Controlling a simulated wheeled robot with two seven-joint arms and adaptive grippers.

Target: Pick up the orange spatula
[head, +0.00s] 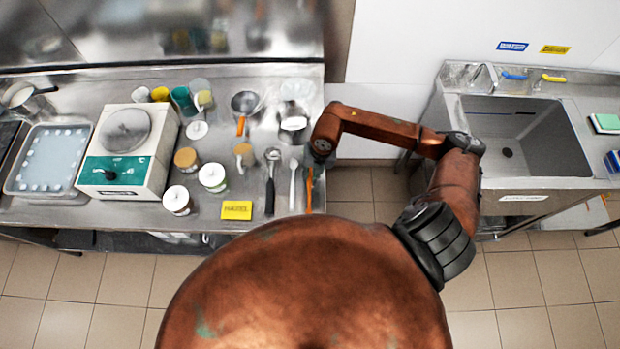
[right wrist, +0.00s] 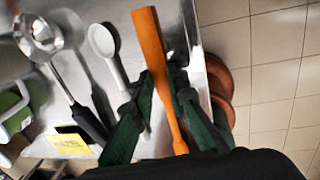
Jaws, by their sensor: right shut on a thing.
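The orange spatula (head: 309,190) is at the right edge of the steel table in the head view, right of a white spoon (head: 293,183). My right gripper (head: 318,162) is over its far part. In the right wrist view the spatula (right wrist: 151,45) runs between the two dark green fingers of my right gripper (right wrist: 162,80), which are shut on it. I cannot tell whether the spatula is clear of the table top. My left gripper is not in view.
A black-handled scoop (head: 271,180) and a yellow label (head: 236,210) lie left of the white spoon. Several jars, cups and a scale (head: 128,150) stand farther left. A sink unit (head: 525,140) stands at the right, across a floor gap.

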